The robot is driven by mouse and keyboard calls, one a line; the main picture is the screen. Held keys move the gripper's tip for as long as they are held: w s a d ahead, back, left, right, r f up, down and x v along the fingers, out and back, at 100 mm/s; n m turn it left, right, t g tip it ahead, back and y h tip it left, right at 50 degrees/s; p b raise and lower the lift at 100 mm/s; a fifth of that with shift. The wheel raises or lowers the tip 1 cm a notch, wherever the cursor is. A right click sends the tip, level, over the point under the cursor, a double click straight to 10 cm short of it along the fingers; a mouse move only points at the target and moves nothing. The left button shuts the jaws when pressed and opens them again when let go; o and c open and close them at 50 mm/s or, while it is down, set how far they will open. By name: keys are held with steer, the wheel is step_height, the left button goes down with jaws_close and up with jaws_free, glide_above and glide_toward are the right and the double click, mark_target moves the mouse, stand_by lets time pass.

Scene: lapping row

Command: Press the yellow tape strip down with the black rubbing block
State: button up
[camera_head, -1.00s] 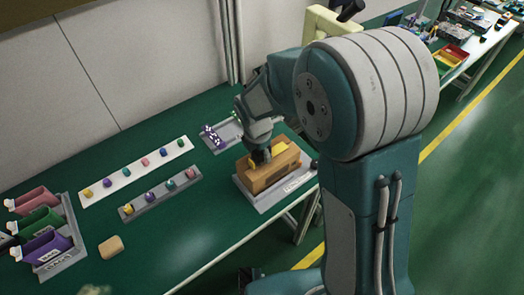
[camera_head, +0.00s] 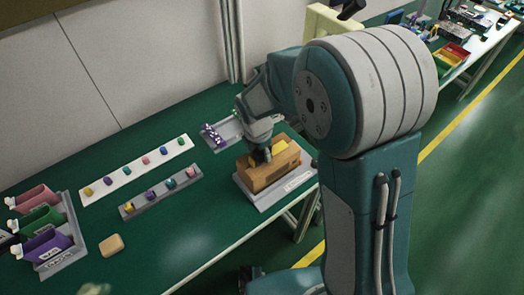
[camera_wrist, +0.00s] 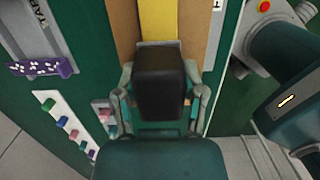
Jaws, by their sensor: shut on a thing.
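The yellow tape strip (camera_head: 279,148) lies along the top of a brown cardboard box (camera_head: 265,177) on a grey base plate. It also shows in the wrist view (camera_wrist: 158,20), running up from the block. My gripper (camera_head: 261,156) is over the left part of the box top. In the wrist view, my gripper (camera_wrist: 160,95) is shut on the black rubbing block (camera_wrist: 160,82), with a finger on each side. The block is over the strip and hides part of it. I cannot tell whether its underside touches the tape.
A grey tray (camera_head: 222,135) with a white-spotted purple piece lies behind the box. White (camera_head: 137,172) and grey (camera_head: 160,193) strips with coloured pieces lie to the left. Coloured bins (camera_head: 40,222) and a tan block (camera_head: 111,245) are farther left. The table's front edge is close to the box.

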steer(key=shift+r, duration=3.5)
steer(key=shift+f, duration=0.1)
